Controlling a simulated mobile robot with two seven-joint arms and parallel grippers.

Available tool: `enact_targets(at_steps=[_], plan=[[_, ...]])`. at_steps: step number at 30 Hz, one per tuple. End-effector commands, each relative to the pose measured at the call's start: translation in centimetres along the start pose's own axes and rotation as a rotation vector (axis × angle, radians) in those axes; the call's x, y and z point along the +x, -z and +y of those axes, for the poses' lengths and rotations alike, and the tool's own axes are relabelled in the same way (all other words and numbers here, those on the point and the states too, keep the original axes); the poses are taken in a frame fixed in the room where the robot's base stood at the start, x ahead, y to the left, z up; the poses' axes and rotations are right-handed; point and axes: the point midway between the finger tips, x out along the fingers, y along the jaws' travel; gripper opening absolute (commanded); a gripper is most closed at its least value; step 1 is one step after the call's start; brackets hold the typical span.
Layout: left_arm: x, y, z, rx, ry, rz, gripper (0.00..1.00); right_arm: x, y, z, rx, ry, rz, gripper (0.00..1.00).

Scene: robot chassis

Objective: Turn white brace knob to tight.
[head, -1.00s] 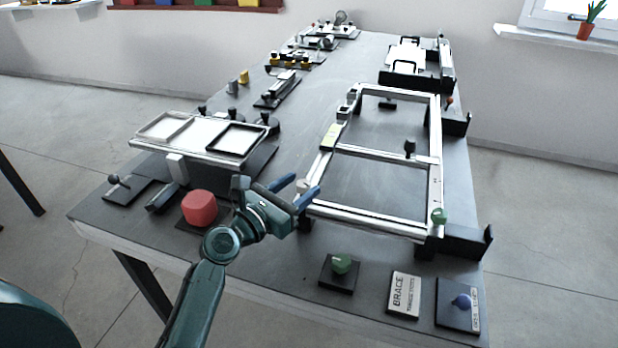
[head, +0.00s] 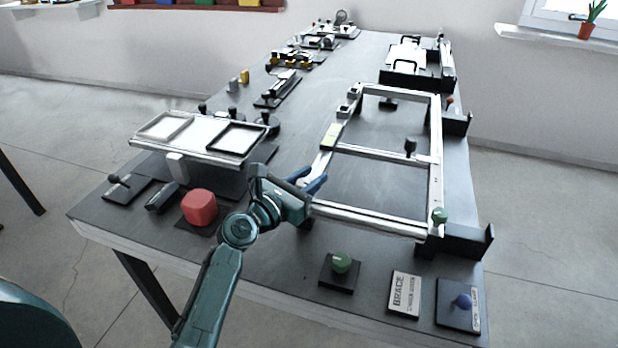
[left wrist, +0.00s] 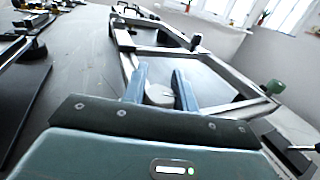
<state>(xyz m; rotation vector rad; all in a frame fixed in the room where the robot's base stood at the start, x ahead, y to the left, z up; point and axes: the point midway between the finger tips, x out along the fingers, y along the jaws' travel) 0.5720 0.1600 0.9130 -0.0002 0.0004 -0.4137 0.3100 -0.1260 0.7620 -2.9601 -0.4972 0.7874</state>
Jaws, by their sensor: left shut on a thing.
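The white brace knob (left wrist: 159,95) sits at the near left corner of the metal frame (head: 375,223). In the left wrist view it lies between the two blue fingers of my left gripper. My left gripper (head: 309,179) is shut on the knob, with one finger on each side of it. In the head view the knob is mostly hidden by the fingers. Its pointer and the tight mark cannot be made out. My right gripper is not in view.
A green knob (head: 438,215) stands on the frame's near right corner, a black one (head: 410,147) on the crossbar. A red block (head: 199,207) is left of my arm. A green knob on a plate (head: 341,263) and a BRACE sign (head: 405,293) lie in front.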

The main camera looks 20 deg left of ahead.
Motion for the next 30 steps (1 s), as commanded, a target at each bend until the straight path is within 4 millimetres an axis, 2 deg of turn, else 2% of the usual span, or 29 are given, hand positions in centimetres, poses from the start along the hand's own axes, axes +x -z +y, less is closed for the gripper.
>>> enact_targets(at_steps=[1, 5, 17, 30], plan=[[0.0, 0.0, 0.0, 0.0, 0.0, 0.0, 0.16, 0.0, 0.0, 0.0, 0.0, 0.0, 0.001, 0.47], [0.0, 0.0, 0.0, 0.0, 0.0, 0.0, 0.06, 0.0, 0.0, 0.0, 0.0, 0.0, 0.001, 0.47], [0.0, 0.2, 0.0, 0.004, 0.083, 0.0, 0.06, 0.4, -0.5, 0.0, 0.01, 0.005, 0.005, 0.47], [-0.2, 0.2, -0.6, 0.004, 0.452, 0.001, 0.06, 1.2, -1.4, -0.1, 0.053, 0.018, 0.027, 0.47]])
